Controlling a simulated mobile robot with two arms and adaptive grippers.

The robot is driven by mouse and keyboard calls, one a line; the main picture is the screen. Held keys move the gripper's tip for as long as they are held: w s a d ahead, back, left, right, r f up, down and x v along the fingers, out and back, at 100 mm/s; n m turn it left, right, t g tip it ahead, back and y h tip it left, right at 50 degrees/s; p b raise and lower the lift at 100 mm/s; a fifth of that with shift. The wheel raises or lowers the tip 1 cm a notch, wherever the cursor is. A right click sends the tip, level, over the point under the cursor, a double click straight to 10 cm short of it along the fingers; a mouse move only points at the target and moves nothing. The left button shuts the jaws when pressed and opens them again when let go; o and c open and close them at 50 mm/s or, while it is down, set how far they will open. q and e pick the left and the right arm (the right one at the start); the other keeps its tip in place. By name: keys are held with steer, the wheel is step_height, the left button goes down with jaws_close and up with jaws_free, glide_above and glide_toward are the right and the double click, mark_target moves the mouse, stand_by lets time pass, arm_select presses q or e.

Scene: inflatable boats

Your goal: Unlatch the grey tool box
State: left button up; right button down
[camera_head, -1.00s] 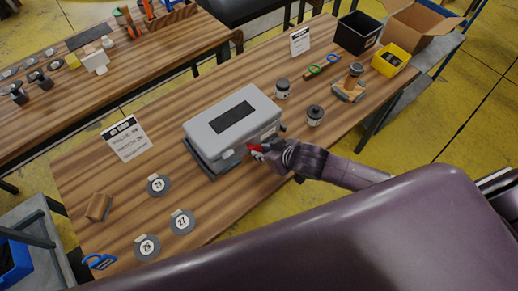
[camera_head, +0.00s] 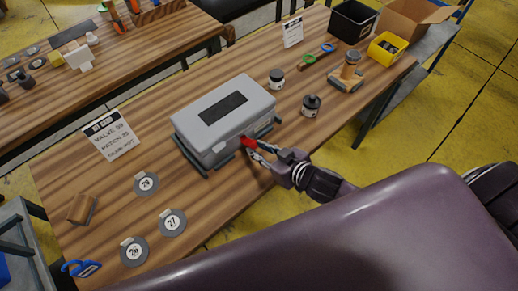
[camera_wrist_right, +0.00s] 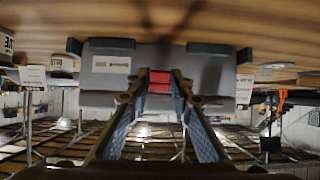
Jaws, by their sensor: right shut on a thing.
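The grey tool box (camera_head: 207,132) stands closed on a dark base (camera_head: 203,171) with raised corners, in the middle of the wooden table in the head view. Its lid has a dark panel on top. A red latch (camera_wrist_right: 160,82) is on its front side and shows between my fingertips in the right wrist view. My right gripper (camera_head: 251,146) is at the box's front edge, shut on the red latch. The fingertips hide part of the latch in the head view. My left gripper is not in view.
Numbered discs (camera_head: 172,222) lie in front-left. A yellow bin (camera_head: 386,47) and black bin (camera_head: 353,22) are at the far right.

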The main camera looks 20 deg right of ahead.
steer(key=c, duration=1.7)
jaws_free()
steer(key=v, duration=1.2)
steer(key=s+d+f+m+g+h+b, duration=0.15)
steer(key=d+f, duration=0.25)
steer(key=f, duration=0.6)
steer(key=s+d+f+g+h, duration=0.1)
steer(key=s+d+f, duration=0.25)
steer(key=f, duration=0.75)
steer(key=s+d+f+g+h+b, duration=0.15)
steer(key=d+f, duration=0.25)
steer(key=f, duration=0.6)
steer(key=s+a+f+g, duration=0.2)
steer(key=s+f, duration=0.5)
steer(key=s+a+f+g, duration=0.2)
steer(key=s+a+f, duration=0.1)
steer(key=s+f, duration=0.4)
steer(key=s+a+f+g+b, duration=0.1)
steer(key=s+a+f+g, duration=0.1)
steer(key=s+f, duration=0.5)
steer(key=shift+s+a, duration=0.55)
steer(key=shift+a, duration=0.1)
